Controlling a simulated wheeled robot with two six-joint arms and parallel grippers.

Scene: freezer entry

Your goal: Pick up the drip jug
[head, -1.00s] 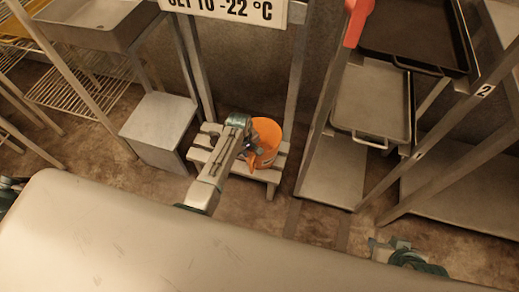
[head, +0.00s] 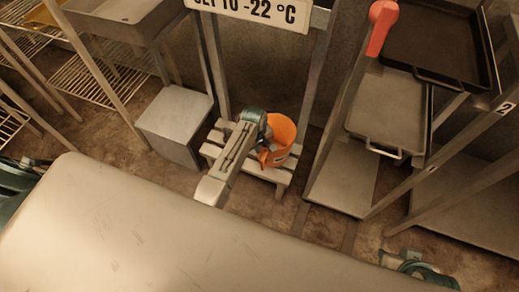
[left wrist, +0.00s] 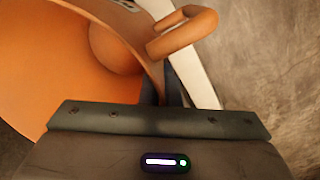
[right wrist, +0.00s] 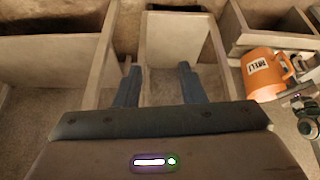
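The drip jug (head: 284,133) is orange and open-topped, at the slatted stool below the temperature sign. A dark-lettered label shows on it in the right wrist view (right wrist: 262,82). In the left wrist view the jug (left wrist: 50,60) fills the upper left, with its looped handle (left wrist: 185,32) at the top. My left gripper (head: 265,140) is at the jug. Its fingers (left wrist: 160,93) are close together with the jug's wall between them. I cannot tell whether the jug's base touches the stool. My right gripper (right wrist: 160,88) is open and empty.
The slatted stool (head: 213,152) stands between a metal box (head: 176,118) and a rack with trays (head: 390,120). Posts and the sign (head: 262,8) rise behind it. A red handle (head: 381,25) sticks up at right. A broad pale surface (head: 150,235) fills the foreground.

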